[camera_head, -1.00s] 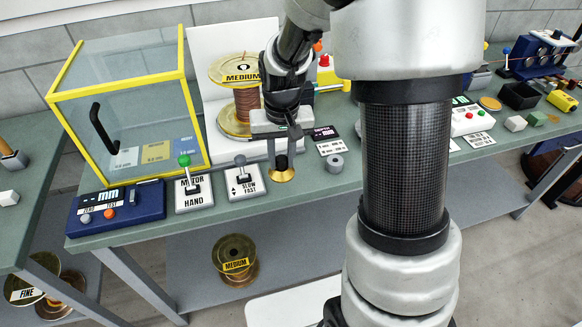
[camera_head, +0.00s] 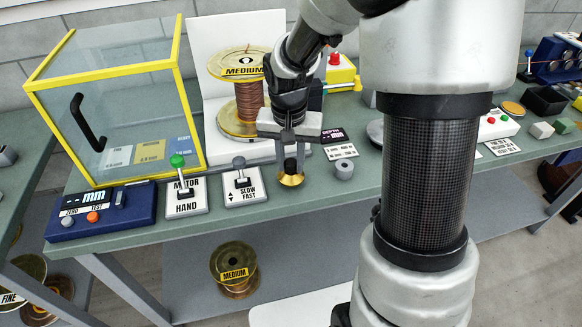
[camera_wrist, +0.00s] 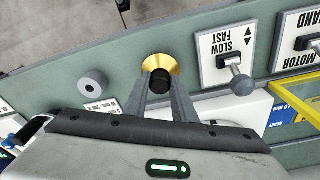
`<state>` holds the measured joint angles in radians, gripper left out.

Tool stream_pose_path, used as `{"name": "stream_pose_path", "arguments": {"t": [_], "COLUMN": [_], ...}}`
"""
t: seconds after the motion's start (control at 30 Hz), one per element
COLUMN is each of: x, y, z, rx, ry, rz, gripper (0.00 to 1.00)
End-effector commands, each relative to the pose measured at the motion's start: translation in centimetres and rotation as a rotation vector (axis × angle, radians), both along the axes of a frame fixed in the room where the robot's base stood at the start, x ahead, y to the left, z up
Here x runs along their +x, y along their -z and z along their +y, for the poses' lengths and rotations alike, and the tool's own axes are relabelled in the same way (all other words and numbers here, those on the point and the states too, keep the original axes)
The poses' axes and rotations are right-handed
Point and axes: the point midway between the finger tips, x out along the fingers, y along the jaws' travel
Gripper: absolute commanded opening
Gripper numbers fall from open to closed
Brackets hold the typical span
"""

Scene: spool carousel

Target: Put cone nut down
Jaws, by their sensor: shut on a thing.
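The cone nut (camera_head: 291,179) is a brass cone with a black knob on top. It is between my fingertips, near the front edge of the green bench (camera_head: 330,196). My gripper (camera_head: 290,166) points down and is shut on the black knob. In the wrist view the brass flange of the cone nut (camera_wrist: 160,66) shows around the knob, with my gripper's fingers (camera_wrist: 167,88) on both sides. I cannot tell whether its underside touches the bench top.
A grey ring (camera_head: 344,169) stands close to the right of the cone nut. The SLOW/FAST lever plate (camera_head: 243,194) is to the left, with the MOTOR/HAND plate (camera_head: 186,203) beyond it. A MEDIUM spool (camera_head: 243,95) stands behind my gripper. A yellow-framed glass box (camera_head: 120,110) stands at left.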

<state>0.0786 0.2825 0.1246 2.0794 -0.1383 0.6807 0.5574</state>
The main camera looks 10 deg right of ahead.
Motion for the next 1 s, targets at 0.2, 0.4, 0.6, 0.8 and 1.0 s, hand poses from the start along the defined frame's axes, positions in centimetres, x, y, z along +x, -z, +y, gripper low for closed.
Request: {"name": "stream_pose_path", "arguments": {"t": [0.2,0.4,0.6,0.8,1.0], "x": [0.0,0.0,0.0,0.0,0.0], "y": [1.8,1.9,2.0,2.0,1.0], "z": [0.0,0.0,0.0,0.0,0.0], "rx": [-0.001,0.0,0.0,-0.001,0.0], "ry": [0.0,0.0,0.0,0.0,0.0], "rz": [0.001,0.001,0.001,0.001,-0.002], "gripper": [0.0,0.0,0.43,0.43,0.43]}}
